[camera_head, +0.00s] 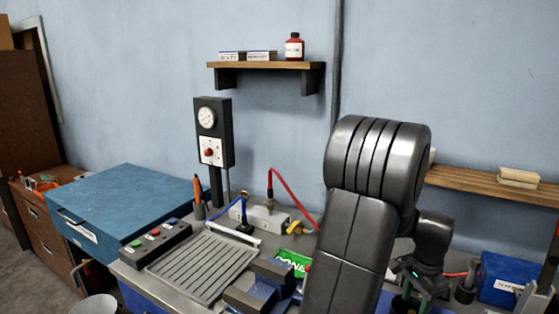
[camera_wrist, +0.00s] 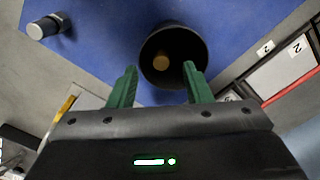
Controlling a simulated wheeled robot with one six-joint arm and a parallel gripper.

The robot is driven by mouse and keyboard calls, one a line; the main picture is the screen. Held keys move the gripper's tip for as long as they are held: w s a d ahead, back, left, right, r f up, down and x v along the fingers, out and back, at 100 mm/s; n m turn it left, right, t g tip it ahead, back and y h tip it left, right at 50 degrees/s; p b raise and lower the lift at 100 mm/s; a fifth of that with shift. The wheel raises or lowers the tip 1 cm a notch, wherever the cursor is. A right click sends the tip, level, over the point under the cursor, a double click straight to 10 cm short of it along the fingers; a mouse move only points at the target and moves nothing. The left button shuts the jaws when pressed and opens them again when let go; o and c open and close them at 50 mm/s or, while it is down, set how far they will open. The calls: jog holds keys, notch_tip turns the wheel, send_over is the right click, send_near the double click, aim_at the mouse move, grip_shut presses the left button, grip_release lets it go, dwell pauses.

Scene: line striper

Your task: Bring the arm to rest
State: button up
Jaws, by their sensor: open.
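My gripper (camera_wrist: 160,70) is open, with its two green fingers apart and nothing held between them. In the wrist view a black round cup (camera_wrist: 150,72) lies just beyond the fingertips, with a tan round end (camera_wrist: 161,61) showing inside it. I cannot tell whether a finger touches the cup. In the head view my arm reaches out over the right part of the bench, bent downward at the wrist. My gripper (camera_head: 407,298) is low there, partly cut off by the bottom edge.
A blue mat (camera_wrist: 100,35) lies under the cup, with a dark cylinder with a light end (camera_wrist: 42,28) on it. In the head view a blue box (camera_head: 503,278) stands right of my gripper. A grooved tray (camera_head: 203,266) and a button box (camera_head: 155,242) are at left. A wooden shelf (camera_head: 490,185) hangs behind my arm.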

jog(key=shift+s+r+p, duration=0.1)
jog(key=shift+r+p, duration=0.75)
jog(key=shift+r, duration=1)
jog(key=shift+a, duration=0.1)
jog(key=shift+f, duration=0.15)
